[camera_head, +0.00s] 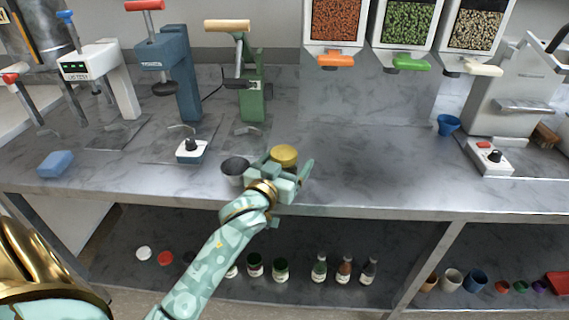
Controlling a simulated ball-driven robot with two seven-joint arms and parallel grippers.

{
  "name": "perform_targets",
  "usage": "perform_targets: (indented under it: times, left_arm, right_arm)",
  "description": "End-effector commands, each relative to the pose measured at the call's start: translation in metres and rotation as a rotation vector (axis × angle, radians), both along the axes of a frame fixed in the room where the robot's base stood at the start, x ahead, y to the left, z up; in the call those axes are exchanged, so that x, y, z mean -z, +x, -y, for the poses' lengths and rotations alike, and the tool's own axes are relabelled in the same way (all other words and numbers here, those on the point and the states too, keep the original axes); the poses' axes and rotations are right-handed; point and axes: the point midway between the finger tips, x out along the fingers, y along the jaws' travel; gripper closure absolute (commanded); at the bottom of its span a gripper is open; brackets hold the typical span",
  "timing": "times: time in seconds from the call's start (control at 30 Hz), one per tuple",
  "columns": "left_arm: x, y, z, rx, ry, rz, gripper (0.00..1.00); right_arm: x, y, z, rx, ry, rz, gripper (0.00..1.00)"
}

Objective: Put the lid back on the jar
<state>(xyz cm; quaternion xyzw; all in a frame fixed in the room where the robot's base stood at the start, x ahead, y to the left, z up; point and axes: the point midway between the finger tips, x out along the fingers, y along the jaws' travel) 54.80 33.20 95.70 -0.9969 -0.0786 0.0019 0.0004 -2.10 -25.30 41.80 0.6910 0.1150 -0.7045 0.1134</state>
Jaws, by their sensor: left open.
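A round yellow lid-like piece (284,154) shows on the counter just beyond my left gripper, partly hidden by it; I cannot tell whether it sits on something. An open, dark-mouthed round container (235,168), perhaps the jar, stands on the counter just left of the gripper. My left gripper (283,166) is open, its fingers to either side of the yellow piece's near edge. I cannot tell whether they touch it. My right gripper is not in view.
The marble counter (370,180) is clear to the right. A blue sponge (56,164) lies at the left. A blue cup (447,125) is at the back right. Several jars and bottles (345,269) stand on the shelf below.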

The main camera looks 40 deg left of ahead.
Motion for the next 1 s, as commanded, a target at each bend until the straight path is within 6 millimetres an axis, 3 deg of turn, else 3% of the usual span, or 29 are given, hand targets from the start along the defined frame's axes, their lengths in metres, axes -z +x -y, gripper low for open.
perform_targets:
  times: [0.17, 0.6, 0.8, 1.0]
  left_arm:
    - [-0.004, -0.014, 0.003, 0.001, -0.001, -0.001, 0.21]
    - [-0.004, -0.101, 0.016, 0.0, -0.001, -0.001, 0.21]
    - [-0.003, -0.117, 0.018, 0.0, 0.0, 0.0, 0.21]
    - [-0.003, -0.119, 0.019, 0.0, 0.0, 0.001, 0.21]
  right_arm:
    - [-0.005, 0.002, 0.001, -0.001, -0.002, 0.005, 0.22]
    - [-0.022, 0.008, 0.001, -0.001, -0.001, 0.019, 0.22]
    - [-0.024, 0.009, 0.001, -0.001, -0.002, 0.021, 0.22]
    - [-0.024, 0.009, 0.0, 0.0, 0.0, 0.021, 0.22]
